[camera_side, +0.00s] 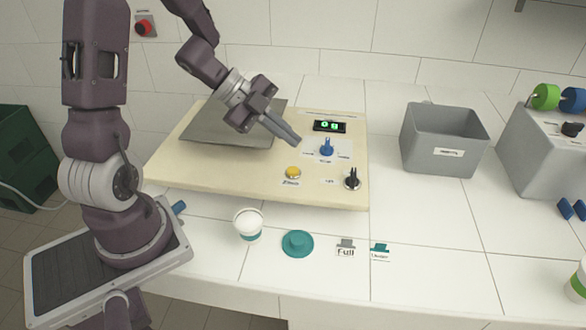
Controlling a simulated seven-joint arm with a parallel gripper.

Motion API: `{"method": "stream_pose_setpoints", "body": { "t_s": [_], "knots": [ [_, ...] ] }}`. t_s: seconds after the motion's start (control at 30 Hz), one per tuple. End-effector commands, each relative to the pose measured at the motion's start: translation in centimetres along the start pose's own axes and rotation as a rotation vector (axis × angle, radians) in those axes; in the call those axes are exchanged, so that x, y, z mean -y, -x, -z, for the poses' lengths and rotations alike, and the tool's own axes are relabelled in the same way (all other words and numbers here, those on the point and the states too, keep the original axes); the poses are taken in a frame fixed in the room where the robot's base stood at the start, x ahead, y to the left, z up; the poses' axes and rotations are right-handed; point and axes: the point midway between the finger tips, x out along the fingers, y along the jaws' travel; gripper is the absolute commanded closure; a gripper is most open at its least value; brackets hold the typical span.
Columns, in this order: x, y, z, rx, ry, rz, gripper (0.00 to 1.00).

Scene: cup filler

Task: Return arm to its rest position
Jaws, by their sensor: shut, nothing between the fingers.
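My gripper (297,140) is shut and empty. It points down and to the right, above the cream control board (215,178). Its fingertips are close to the blue knob (327,147) on the board, just left of it in the picture; I cannot tell whether they touch. My arm reaches up from its base at the left and bends down over the board's grey plate (205,135).
A white cup (248,224), a teal lid (297,244) and small label stands (345,248) are in front of the board. A yellow button (293,172), black knob (352,179) and lit display (329,126) are on it. A grey bin (415,150) stands right.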

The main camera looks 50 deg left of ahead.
Motion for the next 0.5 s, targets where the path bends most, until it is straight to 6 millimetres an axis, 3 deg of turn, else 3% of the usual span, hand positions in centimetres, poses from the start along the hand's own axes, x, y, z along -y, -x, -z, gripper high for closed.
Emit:
{"method": "stream_pose_setpoints", "body": {
  "t_s": [0.23, 0.33, 0.43, 0.5],
  "knots": [
    [0.1, 0.0, 0.0, 0.003, 0.0, 0.002, 1.0],
    [2.1, 0.6, 0.0, 0.106, 0.02, 0.077, 1.0],
    [6.5, 4.2, 0.6, 0.357, 0.141, 0.299, 1.0],
    [7.4, 8.7, 2.0, 0.511, 0.334, 0.476, 1.0]
  ]
}}
